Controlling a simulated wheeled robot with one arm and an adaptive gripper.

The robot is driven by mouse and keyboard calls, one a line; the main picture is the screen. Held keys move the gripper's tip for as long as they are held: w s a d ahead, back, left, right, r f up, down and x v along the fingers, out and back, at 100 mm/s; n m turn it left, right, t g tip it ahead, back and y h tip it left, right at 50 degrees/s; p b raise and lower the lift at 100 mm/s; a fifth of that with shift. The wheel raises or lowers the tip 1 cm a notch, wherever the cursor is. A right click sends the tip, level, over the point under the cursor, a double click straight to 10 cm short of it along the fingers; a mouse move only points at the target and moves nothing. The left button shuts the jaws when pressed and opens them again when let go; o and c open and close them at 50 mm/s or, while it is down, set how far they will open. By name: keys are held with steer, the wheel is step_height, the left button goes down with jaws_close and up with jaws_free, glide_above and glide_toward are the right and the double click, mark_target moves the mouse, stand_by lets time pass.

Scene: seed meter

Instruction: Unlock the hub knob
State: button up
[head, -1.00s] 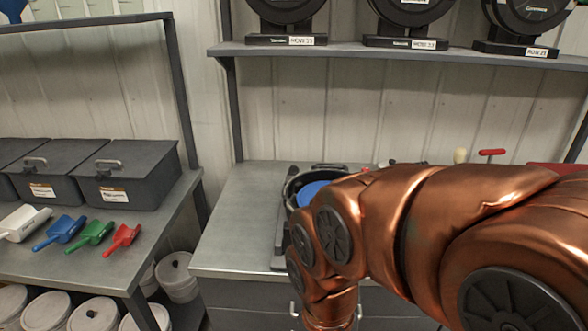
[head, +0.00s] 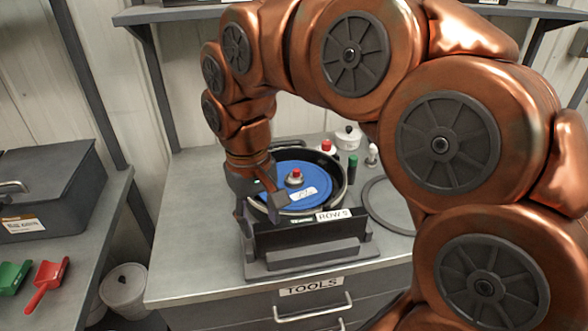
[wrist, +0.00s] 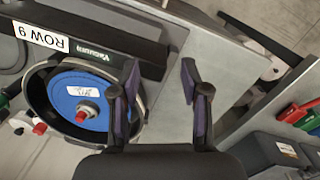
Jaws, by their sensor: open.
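The seed meter (head: 345,228) sits on the bench, its black round housing tilted in a stand with a ROW 9 label. A blue disc (head: 318,190) with a white label lies inside it. The hub knob (head: 295,177), red on a pale metal base, is at the disc's centre. It also shows in the wrist view (wrist: 83,114), left of my fingers. My gripper (head: 268,200) is open and empty at the meter's left side. In the wrist view my gripper (wrist: 160,72) has its left finger over the housing's rim and its right finger over bare bench.
Small bottles with red, white and green tops (head: 352,165) stand behind the meter. Scoops (head: 48,280) and a dark lidded bin (head: 45,190) are on the left table. The bench left of the meter is clear.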

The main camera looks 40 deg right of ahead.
steer(key=w+d+r+m+b, duration=0.1)
steer(key=w+d+r+m, duration=0.15)
steer(key=w+d, duration=0.55)
steer(key=m+b, duration=0.2)
steer(key=m, duration=0.2)
glide_above(296, 170)
steer(key=shift+w+a+f, duration=0.1)
steer(key=shift+w+a, duration=0.05)
steer(key=shift+a, duration=0.1)
steer(key=shift+d+f, duration=0.15)
steer(key=shift+f, duration=0.05)
steer(key=shift+d+f+p, duration=0.1)
steer(key=shift+f+p, duration=0.55)
steer(key=shift+f, duration=3)
steer(key=shift+c, duration=0.4)
jaws_close()
